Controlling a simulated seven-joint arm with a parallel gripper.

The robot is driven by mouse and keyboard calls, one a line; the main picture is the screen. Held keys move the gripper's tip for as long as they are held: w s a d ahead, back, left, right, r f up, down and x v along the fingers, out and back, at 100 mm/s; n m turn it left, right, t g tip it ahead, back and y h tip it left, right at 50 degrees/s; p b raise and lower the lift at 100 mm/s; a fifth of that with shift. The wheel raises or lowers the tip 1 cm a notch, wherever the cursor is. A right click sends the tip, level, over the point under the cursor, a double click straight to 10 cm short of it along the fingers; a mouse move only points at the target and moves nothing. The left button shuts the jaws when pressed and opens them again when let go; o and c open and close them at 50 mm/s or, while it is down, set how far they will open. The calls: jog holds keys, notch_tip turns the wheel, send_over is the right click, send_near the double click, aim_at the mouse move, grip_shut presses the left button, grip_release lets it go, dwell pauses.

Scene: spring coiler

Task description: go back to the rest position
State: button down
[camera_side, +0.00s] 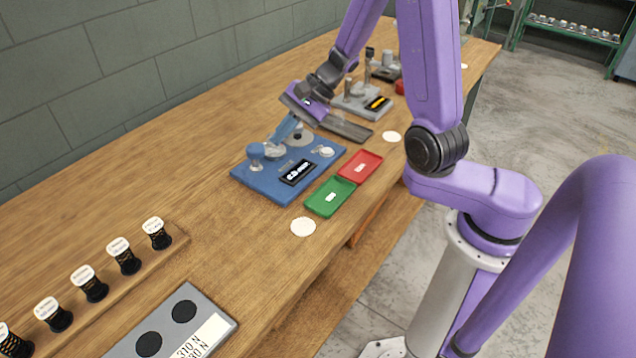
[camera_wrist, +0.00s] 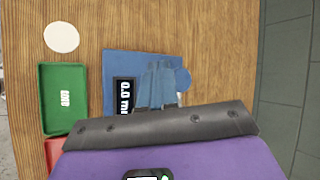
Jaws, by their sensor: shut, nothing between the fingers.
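My gripper (camera_side: 276,145) is shut and empty. Its blue fingers point down at the blue coiler station (camera_side: 262,188), near the round parts at its back. From the side view I cannot tell whether the fingertips touch it. In the wrist view the fingers (camera_wrist: 157,85) lie over the station's blue base (camera_wrist: 130,62), beside its display reading 0.0 mm (camera_wrist: 123,95). The dark gripper body hides the lower part of the station there.
A green tray (camera_side: 318,206) and a red tray (camera_side: 371,159) lie in front of the station. White discs (camera_side: 303,227) mark the bench. Several spools (camera_side: 124,257) stand in a rack at front left. A grey station (camera_side: 361,103) stands behind. A wall runs along the left.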

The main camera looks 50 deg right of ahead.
jog(key=s+a+r+n+g+h, duration=0.1)
jog(key=s+a+n+g, duration=0.25)
jog(key=s+n, duration=0.25)
jog(key=s+a+r+n+g, duration=0.1)
jog(key=s+a+n+g, duration=0.25)
jog(key=s+n, duration=0.2)
jog(key=s+d+r+n+t+h, duration=0.1)
jog(key=s+d+n+h, duration=0.1)
jog(key=s+n, duration=0.5)
jog(key=s+d+r+n+t+h, duration=0.1)
jog(key=s+d+r+n+h, duration=0.1)
jog(key=s+n, duration=0.6)
jog(key=shift+s+d+h, duration=0.65)
jog(key=shift+d+h, duration=0.05)
jog(key=shift+d, duration=0.35)
